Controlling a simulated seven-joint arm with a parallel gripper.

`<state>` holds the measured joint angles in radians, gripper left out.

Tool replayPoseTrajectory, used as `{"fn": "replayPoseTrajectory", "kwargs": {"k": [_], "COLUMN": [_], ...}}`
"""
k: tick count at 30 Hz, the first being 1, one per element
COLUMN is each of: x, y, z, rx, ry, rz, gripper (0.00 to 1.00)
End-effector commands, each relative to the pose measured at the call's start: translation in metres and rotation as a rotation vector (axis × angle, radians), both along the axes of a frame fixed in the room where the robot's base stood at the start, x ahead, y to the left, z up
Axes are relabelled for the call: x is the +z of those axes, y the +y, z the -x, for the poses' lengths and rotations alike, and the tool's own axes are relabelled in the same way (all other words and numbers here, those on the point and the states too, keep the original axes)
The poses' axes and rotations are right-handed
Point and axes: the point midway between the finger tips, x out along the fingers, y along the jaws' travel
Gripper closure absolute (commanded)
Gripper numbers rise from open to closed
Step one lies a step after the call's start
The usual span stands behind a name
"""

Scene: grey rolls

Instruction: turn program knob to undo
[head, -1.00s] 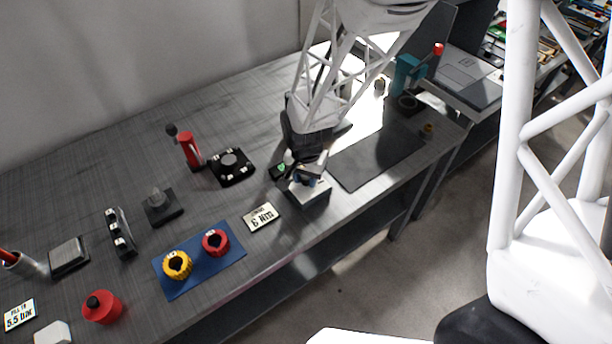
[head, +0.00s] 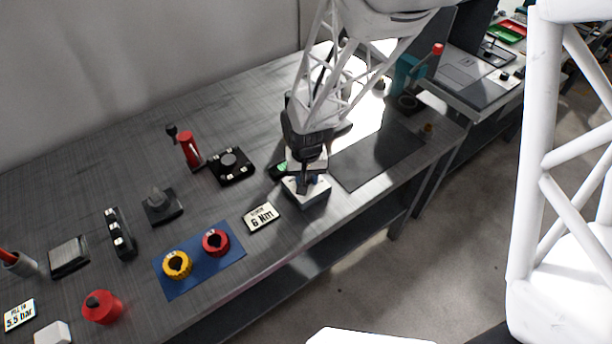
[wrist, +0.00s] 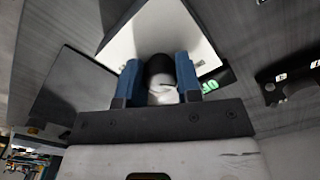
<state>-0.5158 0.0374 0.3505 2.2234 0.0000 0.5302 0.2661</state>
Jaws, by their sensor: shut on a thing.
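The program knob (wrist: 160,70), with a dark cap and a pale lower part, stands on a white-topped box (wrist: 143,32) in the wrist view. My gripper (wrist: 160,82) is shut on it, with one blue finger pad on each side. In the head view the white-topped box (head: 318,194) sits near the table's front edge. My gripper (head: 312,182) is over its top there and hides the knob. I cannot read any knob marking.
A small green display (head: 280,169) sits just left of the box. A "6 Nm" sign (head: 261,218) lies to the front left, and a dark mat (head: 375,158) to the right. A black dial unit (head: 231,167) and red-handled tool (head: 188,150) stand farther left.

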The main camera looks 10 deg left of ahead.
Motion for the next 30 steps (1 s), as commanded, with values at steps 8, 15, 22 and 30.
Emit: {"fn": "replayPoseTrajectory", "kwargs": {"k": [8, 15, 22, 30], "x": [0.0012, 0.0009, 0.0009, 0.0008], "y": [0.0000, -0.0002, -0.0002, -0.0002], "z": [-0.0009, -0.0008, -0.0008, -0.0007], "rx": [0.176, 0.245, 0.253, 0.252], "ry": [-0.002, -0.001, -0.001, -0.001], "rz": [0.000, 0.000, 0.000, 0.000], "gripper": [0.91, 0.91, 0.91, 0.52]}}
